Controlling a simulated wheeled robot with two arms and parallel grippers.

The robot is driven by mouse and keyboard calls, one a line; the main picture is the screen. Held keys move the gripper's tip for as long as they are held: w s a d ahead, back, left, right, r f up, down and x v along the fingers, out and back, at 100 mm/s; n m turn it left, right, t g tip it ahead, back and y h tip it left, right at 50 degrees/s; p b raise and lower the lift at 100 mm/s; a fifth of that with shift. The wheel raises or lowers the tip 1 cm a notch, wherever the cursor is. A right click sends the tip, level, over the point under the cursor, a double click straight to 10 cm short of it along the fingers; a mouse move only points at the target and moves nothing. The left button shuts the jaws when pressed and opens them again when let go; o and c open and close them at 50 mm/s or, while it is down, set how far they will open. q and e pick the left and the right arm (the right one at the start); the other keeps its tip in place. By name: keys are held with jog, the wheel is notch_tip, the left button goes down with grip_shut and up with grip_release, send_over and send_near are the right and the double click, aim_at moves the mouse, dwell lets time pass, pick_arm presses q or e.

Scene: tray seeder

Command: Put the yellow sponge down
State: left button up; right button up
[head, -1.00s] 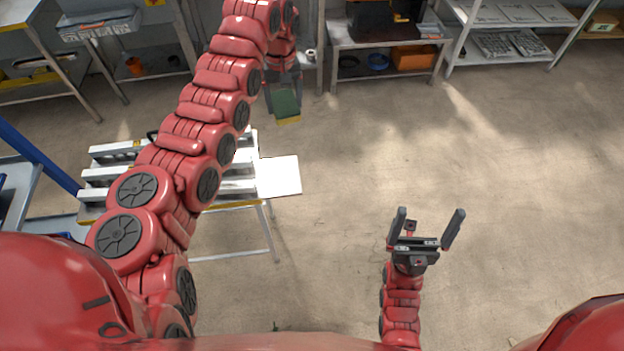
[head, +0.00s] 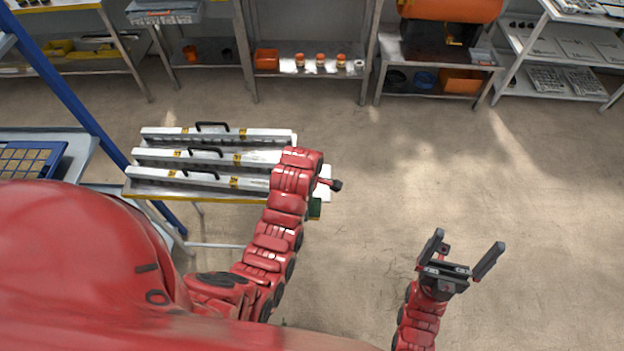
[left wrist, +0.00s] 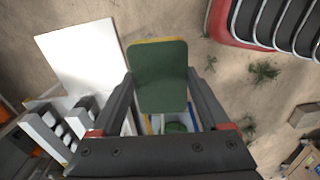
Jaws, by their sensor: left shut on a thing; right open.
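The sponge (left wrist: 158,62) shows a dark green face with a thin yellow edge behind it in the left wrist view. My left gripper (left wrist: 160,80) is shut on it, one finger on each side. In the head view my left arm hides most of that gripper, and only a small green part of the sponge (head: 315,208) shows beside the right end of the table (head: 228,197). A white plate (left wrist: 78,62) lies to the left of the sponge in the left wrist view. My right gripper (head: 461,258) is open and empty over the floor.
Several long white rails (head: 215,158) with black handles lie on the table. A blue tray (head: 60,160) stands at the left on another surface. Shelves (head: 310,75) with jars and orange bins line the back. The floor (head: 430,180) right of the table is clear.

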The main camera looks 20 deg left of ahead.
pick_arm(q)
jog(key=shift+s+a+f+n, duration=0.1)
jog(key=shift+s+f+n, duration=0.1)
jog(key=shift+s, duration=0.25)
jog(key=shift+s+a+f+n, duration=0.1)
jog(key=shift+s+n, duration=0.1)
jog(key=shift+s, duration=0.2)
jog(key=w+b, duration=0.3)
jog(key=w+f+b, duration=0.1)
jog(key=w+b, duration=0.2)
jog(key=w+a+f+b, duration=0.1)
jog(key=w+b, duration=0.2)
jog(key=shift+w+a, duration=0.1)
jog(key=shift+w, duration=0.25)
jog(key=w, duration=0.1)
jog(key=w+r, duration=0.1)
jog(key=w, duration=0.1)
jog(key=shift+w+a, duration=0.2)
jog(key=shift+w, duration=0.05)
jog(key=shift+w+a+f+p, duration=0.15)
jog(key=shift+w+p, duration=0.15)
jog(key=shift+w, duration=0.3)
jog(key=shift+w+f+p, duration=0.1)
jog(key=shift+w+p, duration=0.15)
jog(key=shift+w, duration=0.35)
jog(key=shift+f, duration=0.4)
jog(key=shift+f+p, duration=0.35)
jog(key=shift+f, duration=1.05)
